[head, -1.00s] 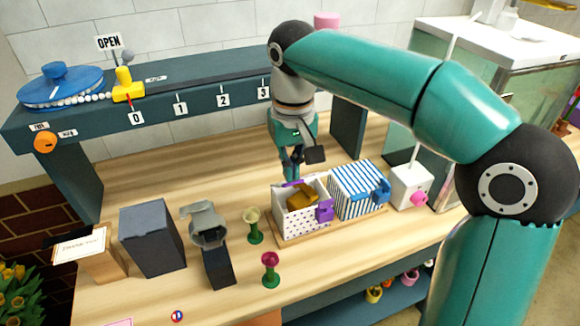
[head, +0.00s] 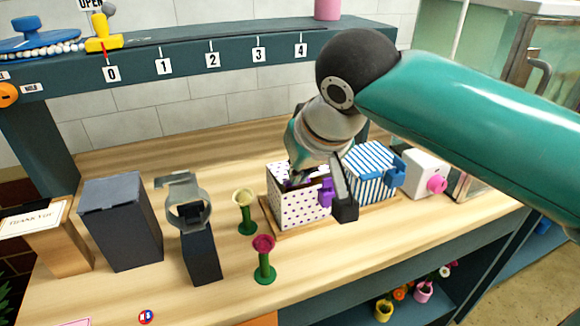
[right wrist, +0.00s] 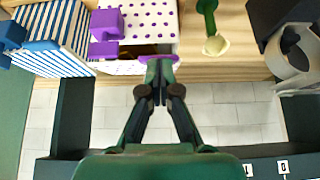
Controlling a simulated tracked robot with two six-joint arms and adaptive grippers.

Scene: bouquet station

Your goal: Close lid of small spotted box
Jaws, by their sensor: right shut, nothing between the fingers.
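The small spotted box (head: 303,209), white with purple dots and a purple clasp (head: 326,192), stands on a wooden tray. Its top shows a dark opening with something purple at the rim; my arm covers part of it. My right gripper (head: 294,180) is at the far side of the box top, shut and empty. In the right wrist view its fingertips (right wrist: 159,84) are at a purple piece (right wrist: 160,58) on the edge of the box, beside a dark gap below the spotted surface (right wrist: 150,20). I cannot tell the lid's exact angle. My left gripper is out of view.
A blue-striped box (head: 372,172) stands close on the right, then a white box with a pink knob (head: 437,185). A cream flower holder (head: 245,208) and a magenta one (head: 264,258) stand left and in front. A numbered shelf (head: 190,62) runs behind.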

